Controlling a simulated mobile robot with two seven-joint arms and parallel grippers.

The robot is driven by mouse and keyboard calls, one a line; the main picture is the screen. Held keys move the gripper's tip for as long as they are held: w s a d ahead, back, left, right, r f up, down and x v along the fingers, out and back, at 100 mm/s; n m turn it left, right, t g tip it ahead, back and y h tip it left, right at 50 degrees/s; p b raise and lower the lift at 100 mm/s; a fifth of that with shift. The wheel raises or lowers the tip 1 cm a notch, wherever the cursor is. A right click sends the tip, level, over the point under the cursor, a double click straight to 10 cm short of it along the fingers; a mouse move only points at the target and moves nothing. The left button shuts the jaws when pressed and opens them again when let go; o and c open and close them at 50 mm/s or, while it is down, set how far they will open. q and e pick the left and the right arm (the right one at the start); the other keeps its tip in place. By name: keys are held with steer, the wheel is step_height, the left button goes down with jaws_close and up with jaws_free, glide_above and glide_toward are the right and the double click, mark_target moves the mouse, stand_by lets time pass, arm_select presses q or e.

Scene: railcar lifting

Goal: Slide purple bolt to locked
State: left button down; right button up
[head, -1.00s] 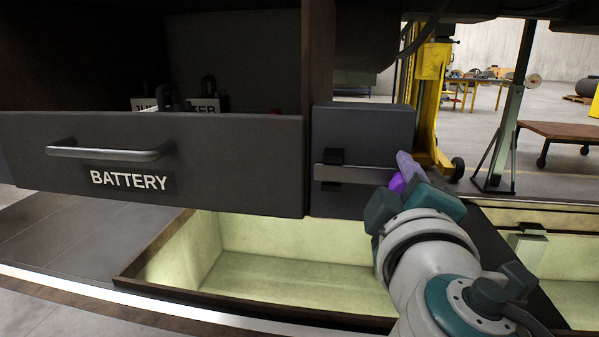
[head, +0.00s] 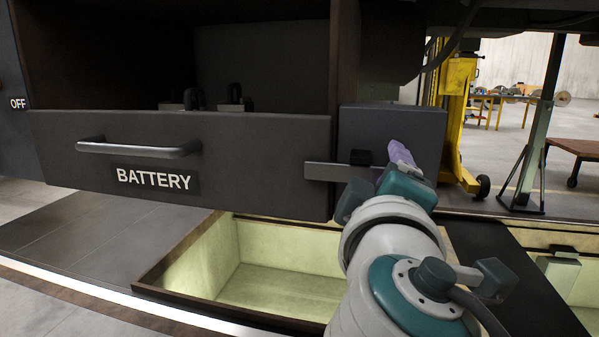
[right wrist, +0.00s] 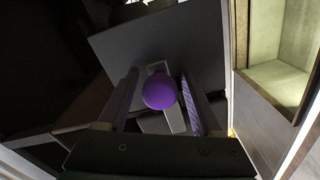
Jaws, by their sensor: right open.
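The bolt's flat metal bar (head: 322,171) runs through a black guide (head: 361,157) on a dark box. Its left end extends past the box and overlaps the right end of the battery drawer front (head: 250,150). My right gripper (head: 399,158) is at the bolt's right part, hiding the purple knob in the head view. In the right wrist view the round purple knob (right wrist: 160,92) sits between the two open fingers of my right gripper (right wrist: 158,80), with visible gaps on both sides. My left gripper is not in view.
The dark box (head: 420,125) carries the bolt beside the drawer. A lit, open pit (head: 275,285) lies below. A yellow lifting post (head: 455,110) stands behind on the right. Cables hang at the top.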

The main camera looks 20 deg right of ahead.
steer(key=b+v, duration=0.2)
steer(key=v, duration=0.8)
